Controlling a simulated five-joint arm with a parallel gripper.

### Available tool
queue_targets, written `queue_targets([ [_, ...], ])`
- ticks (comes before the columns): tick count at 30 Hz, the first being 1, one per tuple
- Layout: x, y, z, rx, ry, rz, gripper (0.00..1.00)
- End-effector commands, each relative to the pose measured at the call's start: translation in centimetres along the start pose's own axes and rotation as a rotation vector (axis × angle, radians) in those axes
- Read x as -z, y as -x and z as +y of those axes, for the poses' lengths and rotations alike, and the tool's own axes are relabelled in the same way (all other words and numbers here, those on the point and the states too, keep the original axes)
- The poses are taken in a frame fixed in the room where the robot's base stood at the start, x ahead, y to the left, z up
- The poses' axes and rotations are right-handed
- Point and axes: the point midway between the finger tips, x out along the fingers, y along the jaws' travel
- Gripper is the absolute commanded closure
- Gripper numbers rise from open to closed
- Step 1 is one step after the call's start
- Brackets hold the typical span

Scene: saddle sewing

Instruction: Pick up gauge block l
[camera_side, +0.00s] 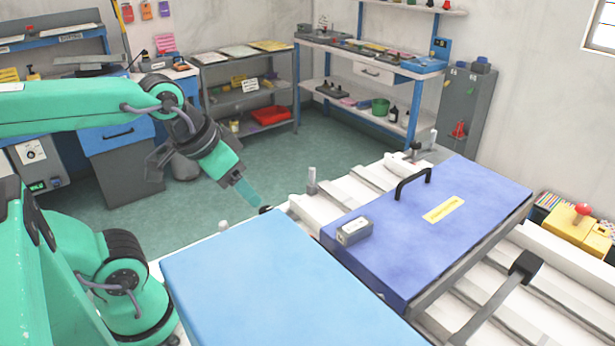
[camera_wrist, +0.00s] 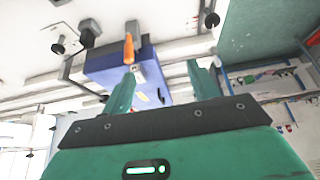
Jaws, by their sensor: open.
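A small grey block (camera_side: 354,231) with a pale label on top sits on the near left part of the purple-blue plate (camera_side: 400,262); its lettering is too small to read. It is the only block I see on that plate, so I take it for the gauge block. A small pale block shape on the blue plate (camera_wrist: 100,66) shows between my fingers in the wrist view (camera_wrist: 140,74); I cannot tell if it is the same one. My gripper (camera_side: 250,194) is open and empty. It hangs in the air left of the plate, apart from the block, pointing down and right.
A black handle (camera_side: 413,183) and a yellow label (camera_side: 443,210) are on the purple-blue plate. A light blue panel (camera_side: 280,290) lies in front. A grey post (camera_side: 312,178) stands behind, left of the plate. An orange thing (camera_wrist: 129,48) shows in the wrist view.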

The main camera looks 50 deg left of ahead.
Motion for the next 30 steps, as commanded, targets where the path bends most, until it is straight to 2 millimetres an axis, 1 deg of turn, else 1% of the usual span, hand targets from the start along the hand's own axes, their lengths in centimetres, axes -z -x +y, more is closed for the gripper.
queue_targets([
  [8,0.1,-0.3,-0.4,0.008,0.003,-0.019,0.40],
  [14,0.1,-1.8,-1.9,0.032,0.006,-0.092,0.40],
  [23,-0.8,-5.3,-6.0,0.054,0.016,-0.279,0.40],
  [30,-2.4,-8.2,-9.5,0.033,0.034,-0.427,0.40],
])
